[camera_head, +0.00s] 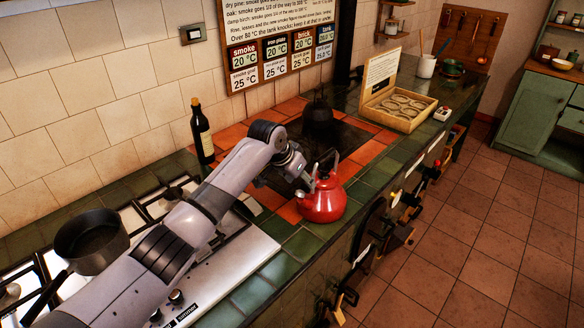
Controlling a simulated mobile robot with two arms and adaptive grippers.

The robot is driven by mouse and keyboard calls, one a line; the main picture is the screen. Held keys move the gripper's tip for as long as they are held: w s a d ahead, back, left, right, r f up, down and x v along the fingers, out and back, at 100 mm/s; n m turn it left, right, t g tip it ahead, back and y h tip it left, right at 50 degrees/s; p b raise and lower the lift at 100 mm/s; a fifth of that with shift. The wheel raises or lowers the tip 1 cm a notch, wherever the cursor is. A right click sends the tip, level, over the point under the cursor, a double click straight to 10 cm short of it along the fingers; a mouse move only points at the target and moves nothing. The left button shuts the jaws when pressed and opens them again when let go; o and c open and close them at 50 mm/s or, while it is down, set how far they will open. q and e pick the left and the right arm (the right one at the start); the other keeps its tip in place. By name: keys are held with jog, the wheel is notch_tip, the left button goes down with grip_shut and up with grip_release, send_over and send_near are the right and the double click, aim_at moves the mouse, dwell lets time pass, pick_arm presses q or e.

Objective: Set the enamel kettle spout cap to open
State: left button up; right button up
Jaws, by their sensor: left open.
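The red enamel kettle (324,205) stands upright on the tiled hearth top near its front edge. Its dark handle arches above the lid. My left gripper (303,178) is open at the kettle's left side, close by its upper part. The spout and its cap are too small and too covered by my gripper to make out, so I cannot tell how the cap is set or whether a finger touches it. My right gripper is not in view.
A dark bottle (202,133) stands by the wall behind my left arm. A black kettle (318,116) sits on the dark plate behind the red one. A dark saucepan (91,240) is on the stove at left. An open wooden box (398,108) stands farther right.

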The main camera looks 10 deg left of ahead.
pick_arm(q)
jog(key=v, duration=0.8)
jog(key=shift+f, duration=0.1)
